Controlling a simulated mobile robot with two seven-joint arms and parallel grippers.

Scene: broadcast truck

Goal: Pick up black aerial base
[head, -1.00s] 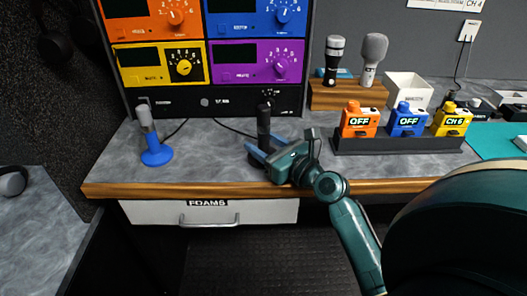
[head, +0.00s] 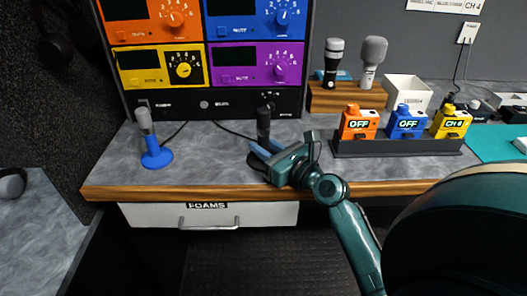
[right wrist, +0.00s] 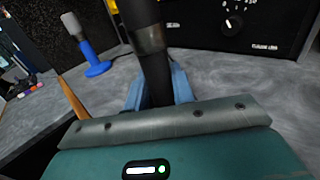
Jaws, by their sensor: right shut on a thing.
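The black aerial (head: 263,124) stands upright on the counter, left of the middle in the head view. Its dark round base (head: 256,162) is partly hidden by my gripper. My right gripper (head: 268,149) reaches in from the right, its blue fingers low on either side of the black stem and shut on it. In the right wrist view the stem (right wrist: 155,75) rises between the two blue fingers, with a dark metallic collar higher up. The base is hidden there behind the gripper body. My left gripper is not in view.
A blue-based aerial (head: 156,154) stands to the left on the counter (head: 210,165). The coloured rack (head: 210,95) is close behind. Orange, blue and yellow packs sit in a dark holder (head: 395,147) to the right. A drawer labelled FOAMS (head: 160,214) is below the counter edge.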

